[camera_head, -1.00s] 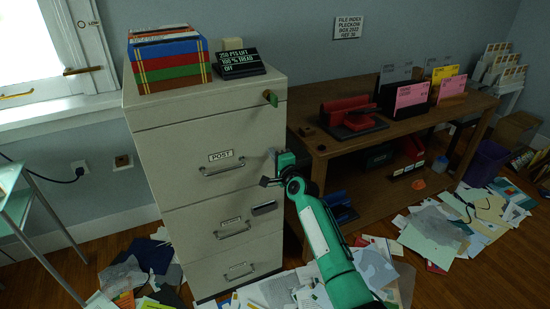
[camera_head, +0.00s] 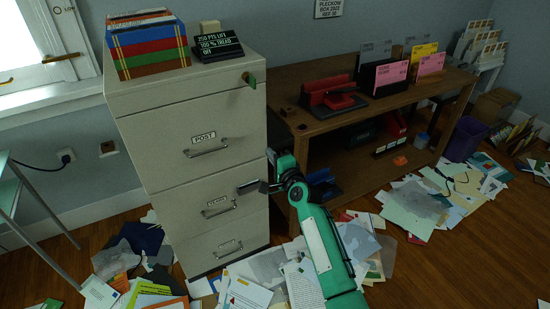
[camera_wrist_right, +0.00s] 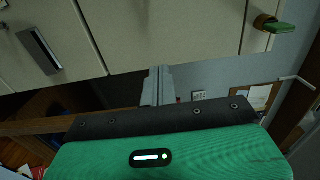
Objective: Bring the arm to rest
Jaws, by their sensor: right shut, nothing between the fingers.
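My right arm, green with a white panel (camera_head: 318,246), rises from the bottom of the head view beside the grey filing cabinet (camera_head: 160,165). Its bent wrist stands in front of the cabinet's right edge. The right gripper (camera_head: 271,156) is small and partly hidden behind the wrist in the head view. In the right wrist view its pale fingers (camera_wrist_right: 158,85) are together with nothing between them. My left gripper is not in view.
A wooden bench (camera_head: 345,120) with a red punch (camera_head: 332,92) and paper holders stands right of the arm. A green key (camera_head: 249,79) and a dark block (camera_head: 248,187) stick out from the cabinet. Loose papers (camera_head: 415,208) cover much of the floor; bare boards show at lower right.

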